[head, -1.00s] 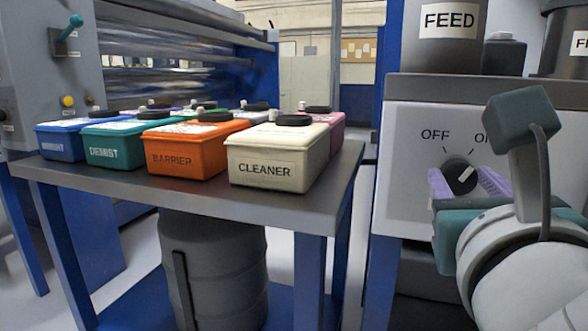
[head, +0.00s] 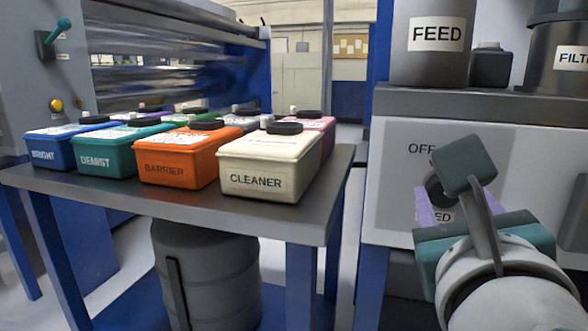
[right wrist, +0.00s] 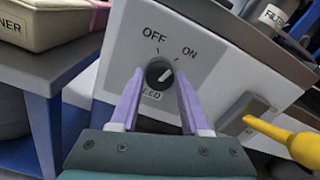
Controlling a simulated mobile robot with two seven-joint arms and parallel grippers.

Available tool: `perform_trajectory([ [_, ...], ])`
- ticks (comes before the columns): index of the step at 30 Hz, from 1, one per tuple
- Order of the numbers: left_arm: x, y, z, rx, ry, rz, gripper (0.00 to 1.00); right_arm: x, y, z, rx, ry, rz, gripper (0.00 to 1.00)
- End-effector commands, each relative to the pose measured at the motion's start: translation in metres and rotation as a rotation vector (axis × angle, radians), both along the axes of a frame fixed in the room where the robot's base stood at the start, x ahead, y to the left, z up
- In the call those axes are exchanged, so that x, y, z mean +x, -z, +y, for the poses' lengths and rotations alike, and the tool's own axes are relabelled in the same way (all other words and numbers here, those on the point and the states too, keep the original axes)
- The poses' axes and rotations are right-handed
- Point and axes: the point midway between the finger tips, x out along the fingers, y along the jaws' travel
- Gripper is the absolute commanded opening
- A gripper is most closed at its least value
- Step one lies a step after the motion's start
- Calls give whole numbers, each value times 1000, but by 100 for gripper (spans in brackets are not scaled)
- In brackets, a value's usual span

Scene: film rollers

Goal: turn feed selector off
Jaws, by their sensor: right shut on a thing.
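The feed selector is a round black knob (right wrist: 159,74) with a white pointer, on a grey panel (right wrist: 215,40) marked OFF and ON. In the right wrist view the pointer slants up and right, toward ON. My right gripper (right wrist: 160,100) has its lilac fingers on either side of the knob, shut on it. In the head view the same gripper (head: 448,205) and its wrist cover much of the knob (head: 435,188), the ON mark and part of OFF. My left gripper is not in view.
A grey-topped table (head: 200,200) at left holds several labelled tubs, with the cream CLEANER tub (head: 268,165) nearest the panel. A FEED canister (head: 437,60) stands above the panel. A yellow handle (right wrist: 285,137) sits right of the selector in the wrist view.

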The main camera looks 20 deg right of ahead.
Motion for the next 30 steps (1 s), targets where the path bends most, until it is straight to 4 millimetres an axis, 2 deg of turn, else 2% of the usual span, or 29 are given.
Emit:
perform_trajectory([
  [1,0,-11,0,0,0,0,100,0,-5,0,-34,0,25,0],
  [3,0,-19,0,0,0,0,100,0,-5,0,-88,0,58,0],
  [15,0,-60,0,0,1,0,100,1,-4,1,-409,-2,253,0],
  [30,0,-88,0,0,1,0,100,1,0,1,-690,-1,424,0],
])
